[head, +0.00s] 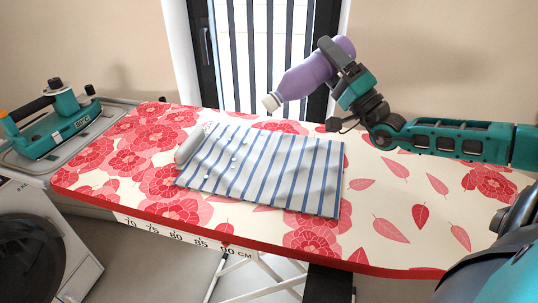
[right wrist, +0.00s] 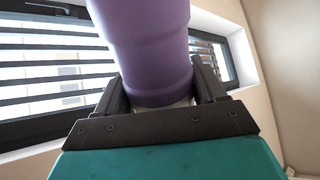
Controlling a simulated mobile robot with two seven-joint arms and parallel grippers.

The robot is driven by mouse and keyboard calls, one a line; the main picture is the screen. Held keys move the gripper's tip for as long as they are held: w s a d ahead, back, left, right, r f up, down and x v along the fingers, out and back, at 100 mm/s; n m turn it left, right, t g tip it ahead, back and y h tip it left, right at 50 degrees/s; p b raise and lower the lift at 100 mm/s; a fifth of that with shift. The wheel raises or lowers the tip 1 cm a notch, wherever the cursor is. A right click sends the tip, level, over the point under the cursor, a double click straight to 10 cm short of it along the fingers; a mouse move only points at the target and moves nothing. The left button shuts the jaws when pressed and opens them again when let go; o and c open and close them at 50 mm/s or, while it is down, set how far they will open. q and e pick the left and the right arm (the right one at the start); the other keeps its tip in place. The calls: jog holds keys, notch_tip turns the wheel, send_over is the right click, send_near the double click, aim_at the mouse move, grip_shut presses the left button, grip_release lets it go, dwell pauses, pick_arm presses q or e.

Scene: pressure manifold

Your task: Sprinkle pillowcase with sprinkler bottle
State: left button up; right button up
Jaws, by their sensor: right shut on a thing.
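A striped blue and white pillowcase (head: 285,172) lies flat on the ironing board. Its left end has a rolled or folded white edge (head: 189,144). Several small pale spots, like drops, show on its left part. My right gripper (head: 343,72) is shut on the purple sprinkler bottle (head: 303,79) and holds it in the air above the back of the board. The bottle is tilted, its white cap pointing down and left, apart from the cloth. In the right wrist view the bottle (right wrist: 145,50) sits between both fingers (right wrist: 160,92). My left gripper is not in view.
The ironing board (head: 390,205) has a red floral cover and a centimetre scale along its front edge. A teal iron (head: 70,115) stands on a grey rest at the left, above a white washing machine (head: 60,235). A barred window (head: 270,50) is behind.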

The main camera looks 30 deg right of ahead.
jog(key=shift+r, duration=0.15)
notch_tip(320, 180, up, 4)
jog(key=shift+r, duration=0.1)
jog(key=shift+f, duration=2.2)
jog(key=shift+y, duration=0.3)
